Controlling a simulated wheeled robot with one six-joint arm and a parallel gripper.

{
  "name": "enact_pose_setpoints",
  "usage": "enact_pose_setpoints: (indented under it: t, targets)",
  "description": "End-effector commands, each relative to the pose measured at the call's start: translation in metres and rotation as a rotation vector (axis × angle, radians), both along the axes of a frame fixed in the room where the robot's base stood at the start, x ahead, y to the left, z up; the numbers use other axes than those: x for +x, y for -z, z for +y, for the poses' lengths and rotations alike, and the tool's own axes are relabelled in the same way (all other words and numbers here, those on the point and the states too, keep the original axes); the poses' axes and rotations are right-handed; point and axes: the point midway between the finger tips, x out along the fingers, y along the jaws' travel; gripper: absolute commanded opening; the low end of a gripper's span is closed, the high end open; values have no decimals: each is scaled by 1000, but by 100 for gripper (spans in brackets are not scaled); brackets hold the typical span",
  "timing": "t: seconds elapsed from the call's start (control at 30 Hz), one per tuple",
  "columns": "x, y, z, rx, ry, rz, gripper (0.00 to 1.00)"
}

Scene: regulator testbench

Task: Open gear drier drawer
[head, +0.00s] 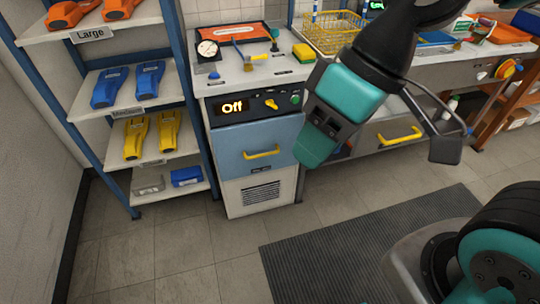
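The gear drier (258,190) is a pale cabinet with a dark control panel (256,107) showing "Off" in yellow. The drier's blue-grey drawer (235,140) has a yellow bar handle (262,154) and looks closed, flush with the front. A vent grille is below it. My gripper (383,148) hangs to the right of the drawer, apart from the handle and nearer the camera. Its dark right finger stands wide of the teal part, so it looks open, with nothing seen in it. The left fingertip is not clear.
A shelf rack (150,103) with orange, blue and yellow tools stands close on the left. A bench with another yellow-handled drawer (397,137) is at right. A gauge (208,49) and a yellow basket (333,32) are on top. Floor before the drier is clear, with a dark mat (370,245).

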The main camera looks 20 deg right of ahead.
Motion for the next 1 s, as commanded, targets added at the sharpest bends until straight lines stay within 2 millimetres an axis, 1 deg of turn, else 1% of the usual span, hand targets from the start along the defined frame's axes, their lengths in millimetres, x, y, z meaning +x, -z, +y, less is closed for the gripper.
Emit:
enact_pose_setpoints:
  t: [0.03, 0.07, 0.1, 0.17, 0.2, 0.27, 0.3, 0.37, 0.4, 0.53, 0.63, 0.77, 0.8, 0.87, 1.0]
  targets:
    - [8, 34, 5, 29, 12, -4, 39]
    - [13, 46, 9, 51, 21, -9, 39]
    - [21, 63, 14, 86, 36, -18, 39]
    - [34, 89, 21, 141, 63, -31, 39]
    - [43, 105, 26, 179, 83, -40, 39]
    - [57, 127, 32, 238, 113, -54, 39]
    - [66, 142, 36, 278, 133, -63, 39]
    - [80, 164, 40, 337, 168, -76, 39]
    - [90, 178, 43, 379, 193, -84, 39]
    - [121, 224, 46, 510, 278, -110, 39]
    - [146, 259, 46, 611, 350, -128, 39]
    - [178, 305, 39, 745, 454, -154, 39]
    - [188, 319, 36, 787, 487, -161, 39]
    - [203, 340, 30, 848, 541, -172, 39]
    - [236, 390, 9, 992, 670, -199, 39]
